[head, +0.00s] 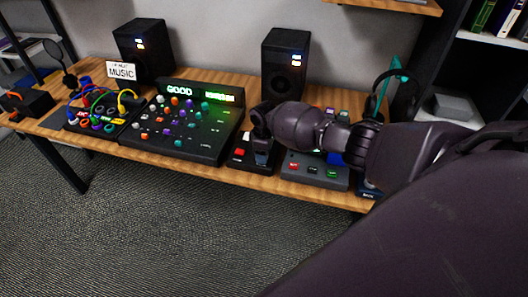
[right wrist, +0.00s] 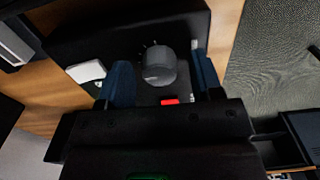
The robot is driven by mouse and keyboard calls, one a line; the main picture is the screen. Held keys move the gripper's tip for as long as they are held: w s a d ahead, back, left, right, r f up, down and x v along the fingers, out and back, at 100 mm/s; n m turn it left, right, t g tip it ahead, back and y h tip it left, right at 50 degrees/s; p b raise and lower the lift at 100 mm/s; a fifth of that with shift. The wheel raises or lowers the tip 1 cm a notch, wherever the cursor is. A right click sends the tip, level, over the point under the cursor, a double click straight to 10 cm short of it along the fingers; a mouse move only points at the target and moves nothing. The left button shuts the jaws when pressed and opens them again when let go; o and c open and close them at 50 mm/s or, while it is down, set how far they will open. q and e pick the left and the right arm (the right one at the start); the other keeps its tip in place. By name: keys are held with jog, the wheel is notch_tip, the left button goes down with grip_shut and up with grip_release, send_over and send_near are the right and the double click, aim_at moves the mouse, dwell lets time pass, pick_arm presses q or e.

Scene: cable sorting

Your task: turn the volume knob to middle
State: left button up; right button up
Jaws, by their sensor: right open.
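The volume knob (right wrist: 158,66) is a round dark grey knob on a small black box (right wrist: 90,32), with tick marks around it and a pale pointer line on its top. In the right wrist view it lies between the two blue fingers of my right gripper, with a visible gap on each side. My right gripper (head: 261,142) is open over the same box (head: 238,165) near the table's front edge. In the head view my gripper hides the knob. My left gripper does not show.
A large black mixer (head: 205,148) with coloured knobs and a lit display stands left of the box. A grey button box (head: 316,175) stands to the right, under my arm. Speakers (head: 285,65) stand behind. A cable patch box (head: 98,122) is further left.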

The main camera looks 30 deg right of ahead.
notch_tip(320, 180, up, 11)
jog(key=p, duration=0.1)
jog(key=shift+p, duration=0.35)
jog(key=shift+f, duration=0.1)
dwell(0.4)
